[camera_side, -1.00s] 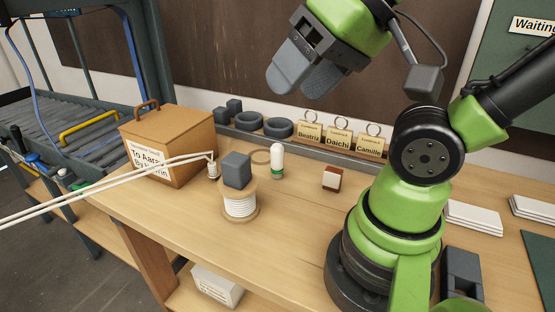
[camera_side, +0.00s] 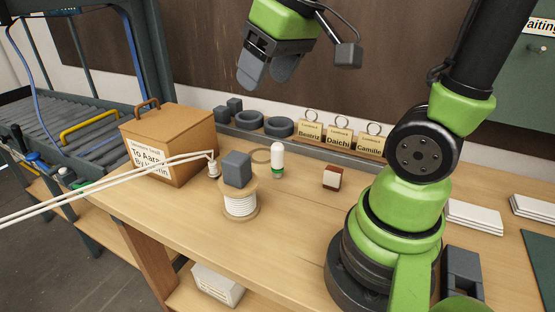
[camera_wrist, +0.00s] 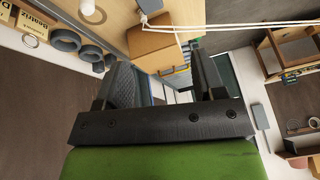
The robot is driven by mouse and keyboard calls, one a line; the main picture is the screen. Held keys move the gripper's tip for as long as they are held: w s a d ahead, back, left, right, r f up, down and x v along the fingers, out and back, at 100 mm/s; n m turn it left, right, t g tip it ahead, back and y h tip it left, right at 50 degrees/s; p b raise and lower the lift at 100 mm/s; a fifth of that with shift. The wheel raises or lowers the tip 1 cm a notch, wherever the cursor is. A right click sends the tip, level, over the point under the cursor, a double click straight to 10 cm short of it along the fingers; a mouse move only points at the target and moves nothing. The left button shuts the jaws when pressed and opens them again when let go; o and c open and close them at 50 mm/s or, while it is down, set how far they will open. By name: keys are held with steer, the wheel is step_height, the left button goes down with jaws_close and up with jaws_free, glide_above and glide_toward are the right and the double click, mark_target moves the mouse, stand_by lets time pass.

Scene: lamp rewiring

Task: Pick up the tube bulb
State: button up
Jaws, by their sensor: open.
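The tube bulb (camera_side: 277,159) is a white rounded cylinder with a green band near its base. It stands upright on the wooden bench, right of the cable spool, and shows near the top left of the wrist view (camera_wrist: 88,10). My gripper (camera_side: 267,76) is open and empty, high above the bench, toward its back. The bulb stands apart from and below it. In the wrist view, my two dark fingers (camera_wrist: 165,65) are spread, with the bulb outside the gap between them.
A grey cube (camera_side: 236,169) sits on the white cable spool (camera_side: 240,203). A wooden box (camera_side: 178,140) stands left, with white cords crossing in front. Grey rings (camera_side: 279,127) and name tags (camera_side: 340,136) line the back. A small brown-and-white block (camera_side: 332,178) stands right of the bulb.

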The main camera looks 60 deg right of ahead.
steer(key=w+d+f+n+g, duration=0.1)
steer(key=w+d+f+g, duration=0.1)
steer(key=w+d+f, duration=0.25)
steer(key=n+g, duration=0.3)
glide_above(277, 156)
steer(key=d, duration=0.1)
steer(key=f, duration=1.1)
steer(key=shift+w+f, duration=0.2)
step_height(277, 156, down, 4)
steer(key=shift+r, duration=0.2)
steer(key=shift+w+d+f, duration=0.1)
steer(key=shift+d+f, duration=0.05)
steer(key=shift+f, duration=1.4)
steer(key=shift+d+f, duration=0.1)
steer(key=shift+f, duration=1.45)
steer(key=c, duration=1)
